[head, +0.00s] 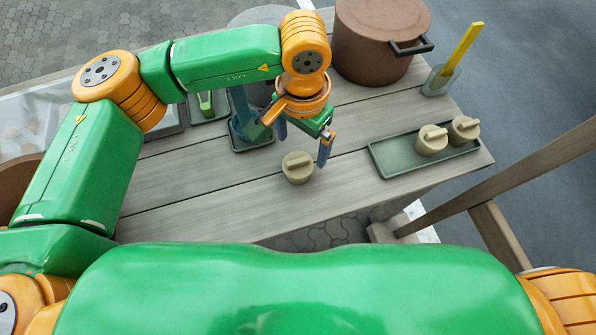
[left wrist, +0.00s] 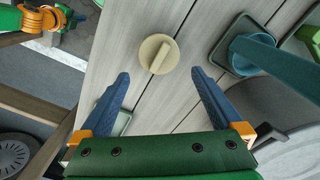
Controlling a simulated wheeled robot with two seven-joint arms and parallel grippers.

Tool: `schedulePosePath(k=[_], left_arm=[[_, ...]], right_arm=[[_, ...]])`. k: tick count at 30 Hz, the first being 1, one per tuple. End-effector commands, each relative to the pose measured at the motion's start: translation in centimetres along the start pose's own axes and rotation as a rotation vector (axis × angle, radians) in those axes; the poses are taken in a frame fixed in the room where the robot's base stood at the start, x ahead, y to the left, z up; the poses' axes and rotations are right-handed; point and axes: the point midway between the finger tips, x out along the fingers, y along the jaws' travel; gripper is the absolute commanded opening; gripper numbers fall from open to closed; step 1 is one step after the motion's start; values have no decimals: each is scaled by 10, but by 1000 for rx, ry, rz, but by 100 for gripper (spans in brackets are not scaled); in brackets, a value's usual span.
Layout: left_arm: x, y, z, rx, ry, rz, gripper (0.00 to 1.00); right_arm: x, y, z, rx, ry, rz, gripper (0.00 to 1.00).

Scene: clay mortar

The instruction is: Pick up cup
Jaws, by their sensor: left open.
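A beige round cup-like piece (head: 298,167) with a raised bar across its top stands on the plank table, near its front edge. It also shows in the left wrist view (left wrist: 158,54), just beyond the fingertips and between their lines. My left gripper (head: 303,142) is open and empty above and just behind this piece, its blue fingers apart. In the left wrist view the open left gripper (left wrist: 160,77) does not touch it. Two similar beige pieces (head: 431,140) (head: 464,129) stand on a green tray (head: 395,163) at the right. My right gripper (left wrist: 68,17) shows small in the left wrist view; its opening is unclear.
A teal vessel (left wrist: 268,62) stands on a small dark tray beyond the gripper. A big brown pot (head: 375,50) and a holder with a yellow stick (head: 440,80) stand at the back right. A wooden rail (head: 510,180) runs at the right. Planks around the near piece are bare.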

Motion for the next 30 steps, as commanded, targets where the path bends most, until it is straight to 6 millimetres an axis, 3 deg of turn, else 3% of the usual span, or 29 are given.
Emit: schedulePosePath(k=[10, 13, 20, 23, 29, 30], left_arm=[[48, 2, 16, 0, -6, 4, 100], [66, 1, 14, -1, -3, 2, 100], [72, 1, 13, 0, 0, 0, 100], [72, 1, 13, 0, 0, 0, 78], [72, 1, 13, 0, 0, 0, 24], [72, 1, 13, 0, 0, 0, 21]], right_arm=[[-26, 0, -2, 0, -1, 0, 0], [-25, 0, -2, 0, -1, 0, 0], [-24, 0, -2, 0, 0, 0, 0], [-24, 0, -2, 0, 0, 0, 0], [-24, 0, -2, 0, 1, 0, 0], [-24, 0, -2, 0, 1, 0, 0]])
